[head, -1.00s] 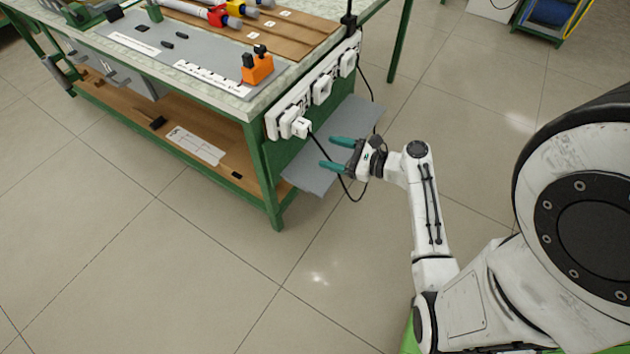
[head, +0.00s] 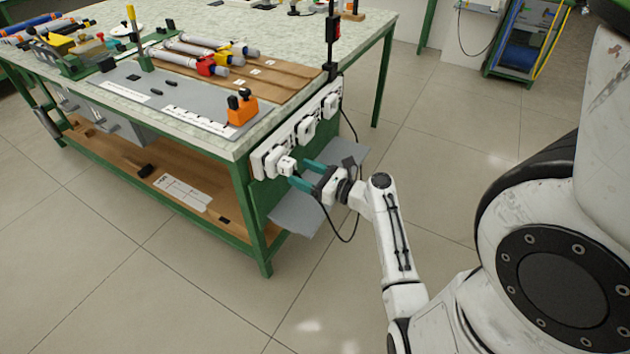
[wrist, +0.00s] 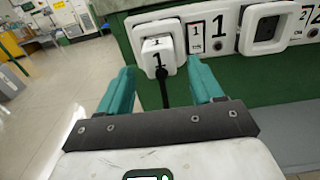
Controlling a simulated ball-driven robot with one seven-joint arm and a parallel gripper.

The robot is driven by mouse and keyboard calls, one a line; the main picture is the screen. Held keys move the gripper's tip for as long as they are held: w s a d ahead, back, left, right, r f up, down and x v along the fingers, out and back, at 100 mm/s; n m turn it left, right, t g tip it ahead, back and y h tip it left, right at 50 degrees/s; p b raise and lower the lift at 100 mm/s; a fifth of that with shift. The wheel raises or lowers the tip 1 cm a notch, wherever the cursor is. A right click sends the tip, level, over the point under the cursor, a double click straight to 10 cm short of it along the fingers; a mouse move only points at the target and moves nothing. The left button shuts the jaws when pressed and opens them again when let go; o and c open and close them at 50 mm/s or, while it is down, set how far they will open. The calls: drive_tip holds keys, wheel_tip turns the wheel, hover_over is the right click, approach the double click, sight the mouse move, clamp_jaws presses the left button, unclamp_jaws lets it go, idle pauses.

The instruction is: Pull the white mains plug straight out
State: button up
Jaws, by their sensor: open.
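The white mains plug (head: 286,165) sits in the first socket of the white socket strip (head: 306,118) on the end of the bench. In the wrist view the plug (wrist: 158,56) bears a "1", and its black cord (wrist: 164,90) hangs down from it. My gripper (head: 302,174) is open, its two teal fingers pointing at the plug. In the wrist view the gripper (wrist: 160,86) has one finger to each side of the plug's line, with the fingertips just short of it. Nothing is between the fingers but the cord.
The green bench leg (head: 258,235) stands left. The floor (head: 130,280) in front is clear.

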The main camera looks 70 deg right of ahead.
sight(294, 170)
drive_tip(key=shift+x, duration=2.55)
drive_tip(key=shift+p, duration=0.5)
drive_tip(key=c, duration=1.1)
drive_tip(key=shift+o, duration=0.2)
drive_tip(key=shift+p+v, duration=0.85)
drive_tip(key=shift+v, duration=1.7)
drive_tip(key=shift+p+v, duration=0.8)
drive_tip(key=shift+v, duration=2.15)
